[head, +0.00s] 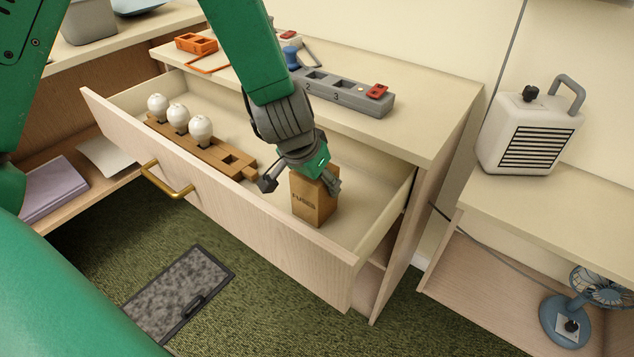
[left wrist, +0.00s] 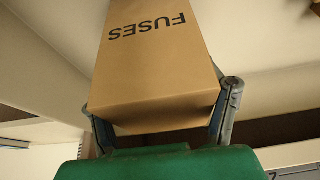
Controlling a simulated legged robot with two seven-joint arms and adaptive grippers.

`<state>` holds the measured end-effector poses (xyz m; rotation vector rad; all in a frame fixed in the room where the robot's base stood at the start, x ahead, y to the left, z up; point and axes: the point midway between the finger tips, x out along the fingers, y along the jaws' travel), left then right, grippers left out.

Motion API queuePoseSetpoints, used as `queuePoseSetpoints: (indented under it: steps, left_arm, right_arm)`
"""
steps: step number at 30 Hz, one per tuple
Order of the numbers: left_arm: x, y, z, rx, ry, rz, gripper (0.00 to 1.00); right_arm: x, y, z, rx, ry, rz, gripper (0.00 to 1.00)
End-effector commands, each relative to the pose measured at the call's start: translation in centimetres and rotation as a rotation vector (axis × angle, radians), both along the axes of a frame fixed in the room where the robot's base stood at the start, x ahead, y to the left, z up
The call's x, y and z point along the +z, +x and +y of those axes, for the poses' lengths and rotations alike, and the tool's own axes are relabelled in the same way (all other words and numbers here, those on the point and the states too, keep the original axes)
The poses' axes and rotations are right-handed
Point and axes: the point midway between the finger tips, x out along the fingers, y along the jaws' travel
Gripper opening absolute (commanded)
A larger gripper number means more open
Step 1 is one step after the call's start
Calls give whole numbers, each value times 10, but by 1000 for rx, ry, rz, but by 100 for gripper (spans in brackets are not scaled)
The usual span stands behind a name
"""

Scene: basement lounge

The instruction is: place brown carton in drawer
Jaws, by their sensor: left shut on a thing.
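The brown carton (head: 314,199), marked FUSES, stands about upright inside the right part of the open drawer (head: 225,198). I cannot tell whether it touches the drawer floor. My left gripper (head: 301,184) reaches down from above and is shut on the carton's upper part. In the left wrist view the carton (left wrist: 155,60) fills the middle, with a finger of the gripper (left wrist: 160,125) on each side. The drawer's brass handle (head: 166,181) is on its front. My right gripper is not in view.
A wooden holder (head: 215,153) with white bulbs (head: 178,117) lies in the drawer's left part. On the cabinet top are a grey block with numbered slots (head: 345,95) and an orange tray (head: 196,43). A white heater (head: 530,130) and blue fan (head: 568,322) stand at the right.

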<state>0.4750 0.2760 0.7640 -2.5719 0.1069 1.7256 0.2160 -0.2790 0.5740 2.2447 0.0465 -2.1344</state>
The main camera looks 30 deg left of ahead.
Motion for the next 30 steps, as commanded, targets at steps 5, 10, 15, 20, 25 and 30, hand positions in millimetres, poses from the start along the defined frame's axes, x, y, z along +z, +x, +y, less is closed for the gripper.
queuePoseSetpoints:
  steps: [5,10,15,20,25,30]
  left_arm:
    - [-1,-1,0,-2,-1,5,93]
    - [-1,-1,0,-1,-3,3,93]
    - [3,-2,1,-2,-2,2,93]
    - [24,-9,1,-3,-1,0,93]
    - [61,-23,2,-3,1,-2,93]
    - [90,-36,4,-1,0,1,93]
  right_arm:
    - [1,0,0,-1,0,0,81]
    - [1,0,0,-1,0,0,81]
    - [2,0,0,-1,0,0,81]
    - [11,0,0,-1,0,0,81]
    - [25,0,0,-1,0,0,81]
    - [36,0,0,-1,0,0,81]
